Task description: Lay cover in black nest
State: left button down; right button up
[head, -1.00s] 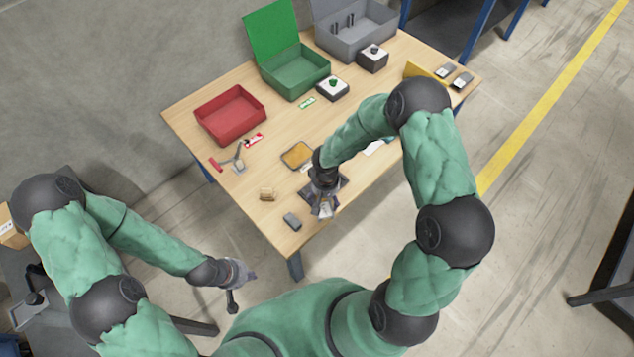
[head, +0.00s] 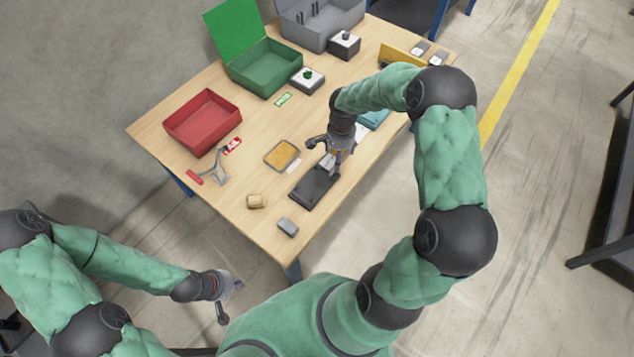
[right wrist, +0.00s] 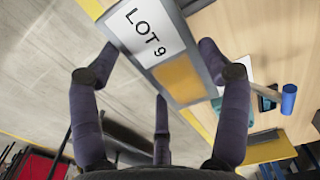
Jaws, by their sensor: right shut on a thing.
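The black nest (head: 306,196) is a flat dark tray near the front of the table in the head view. My right gripper (head: 331,160) is above its far right edge. It is shut on a small grey piece (head: 327,162), which I take to be the cover.
An amber tray (head: 282,155), a tan block (head: 255,201) and a grey block (head: 288,227) lie near the nest. A red bin (head: 203,121), an open green box (head: 264,68) and a grey box (head: 321,24) stand farther back. The front corner is partly clear.

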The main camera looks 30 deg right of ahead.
jog(key=a+f+b, duration=0.1)
jog(key=a+f, duration=0.1)
jog(key=a, duration=0.1)
jog(key=a+f+b, duration=0.1)
jog(key=a+f, duration=0.2)
jog(key=shift+w+a+f, duration=0.1)
jog(key=shift+a+f, duration=0.05)
jog(key=shift+f, duration=0.1)
jog(key=f+b, duration=0.1)
jog(key=f, duration=0.1)
jog(key=a+f+b, duration=0.1)
jog(key=f, duration=0.1)
jog(key=shift+a+f, duration=0.15)
jog(key=shift+f, duration=0.25)
jog(key=shift+r, duration=0.1)
jog(key=shift+b, duration=0.35)
jog(key=o, duration=1.6)
